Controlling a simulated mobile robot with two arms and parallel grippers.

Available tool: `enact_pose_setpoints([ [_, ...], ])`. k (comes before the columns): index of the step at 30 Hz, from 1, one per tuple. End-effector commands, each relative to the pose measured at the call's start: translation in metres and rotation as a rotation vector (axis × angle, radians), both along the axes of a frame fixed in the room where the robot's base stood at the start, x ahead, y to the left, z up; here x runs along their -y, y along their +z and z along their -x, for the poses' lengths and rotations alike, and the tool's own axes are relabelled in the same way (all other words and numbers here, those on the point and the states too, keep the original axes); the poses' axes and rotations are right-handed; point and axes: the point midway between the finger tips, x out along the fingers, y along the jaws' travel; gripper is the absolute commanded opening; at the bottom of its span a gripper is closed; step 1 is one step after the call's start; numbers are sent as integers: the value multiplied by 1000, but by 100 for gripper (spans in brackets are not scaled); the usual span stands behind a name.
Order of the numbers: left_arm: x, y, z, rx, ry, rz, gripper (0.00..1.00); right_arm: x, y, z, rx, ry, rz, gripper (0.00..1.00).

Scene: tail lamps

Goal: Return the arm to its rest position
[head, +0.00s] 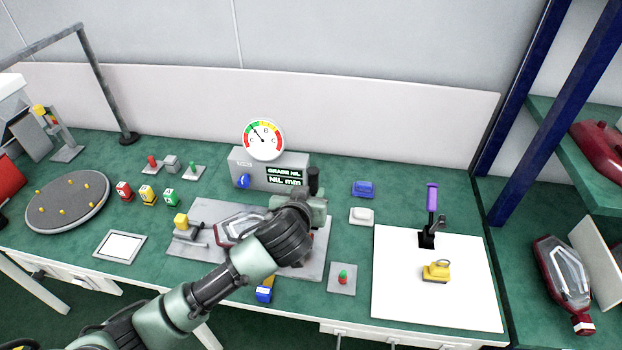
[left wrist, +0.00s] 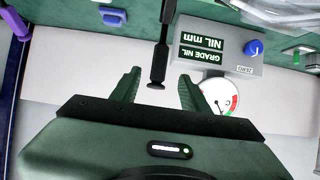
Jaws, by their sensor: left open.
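My left arm comes in from the bottom left of the head view, and its gripper (head: 306,205) is over the grey plate in front of the gauge box. In the left wrist view the gripper (left wrist: 160,76) is open. A black rod with a flat round end (left wrist: 157,52) shows between its fingers, with a gap on each side. In the head view a black upright piece (head: 313,178) shows just past the gripper. A red tail lamp with a clear lens (head: 232,230) lies on the grey plate (head: 206,208), partly hidden by my arm.
The gauge box (head: 268,175) with its round dial (head: 264,139) stands close behind the gripper. A purple-handled tool (head: 431,200) and a yellow block (head: 436,271) stand on the white mat (head: 400,300). A round turntable (head: 68,203) is at left. Small blocks lie around.

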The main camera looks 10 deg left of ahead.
Motion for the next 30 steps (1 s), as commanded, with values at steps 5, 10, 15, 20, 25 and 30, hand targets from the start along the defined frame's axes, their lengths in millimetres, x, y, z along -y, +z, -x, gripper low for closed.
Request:
enact_pose_setpoints([
  [5, 0, -1, 1, -2, 0, 0, 45, 0, 0, 0, 0, 0, 0, 36],
  [10, -3, -24, 33, -90, -8, 6, 45, 0, 0, 0, 0, 0, 0, 36],
  [15, -24, -72, 117, -306, -34, -2, 45, 0, 0, 0, 0, 0, 0, 36],
  [20, -49, -98, 187, -466, -66, -26, 45, 0, 0, 0, 0, 0, 0, 36],
  [25, -68, -111, 240, -579, -94, -48, 45, 0, 0, 1, -1, 0, 0, 36],
  [30, -84, -118, 285, -669, -121, -68, 45, 0, 0, 1, -1, 0, 0, 36],
])
